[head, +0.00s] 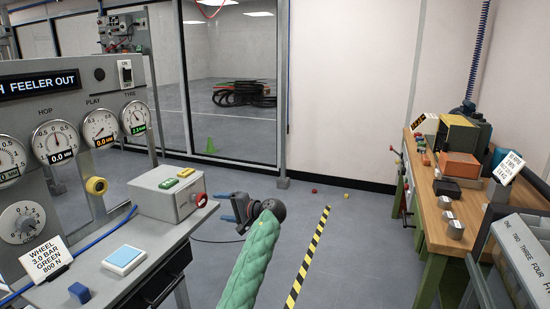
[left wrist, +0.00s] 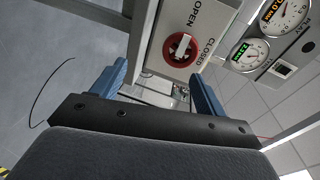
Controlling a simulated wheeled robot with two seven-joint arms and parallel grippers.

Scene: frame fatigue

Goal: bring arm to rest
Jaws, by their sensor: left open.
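My left arm in its green quilted sleeve (head: 252,262) reaches up from the bottom middle of the head view. Its left gripper (head: 224,206) has blue fingers that point left, over the floor just right of the grey control box (head: 165,195). In the left wrist view the left gripper (left wrist: 158,70) is open, with nothing between its fingers. A red rotary knob (left wrist: 170,46) with a white bar sits beyond the fingertips, between the labels OPEN and CLOSED. The red knob (head: 201,200) also shows on the box's right side. My right gripper is out of view.
A gauge panel (head: 85,90) and bench stand close on the left. A wooden workbench (head: 436,220) with several tools and boxes stands at right. A yellow-black floor stripe (head: 308,258) runs between them. The floor in the middle is mostly clear, with small balls (head: 314,191) near the wall.

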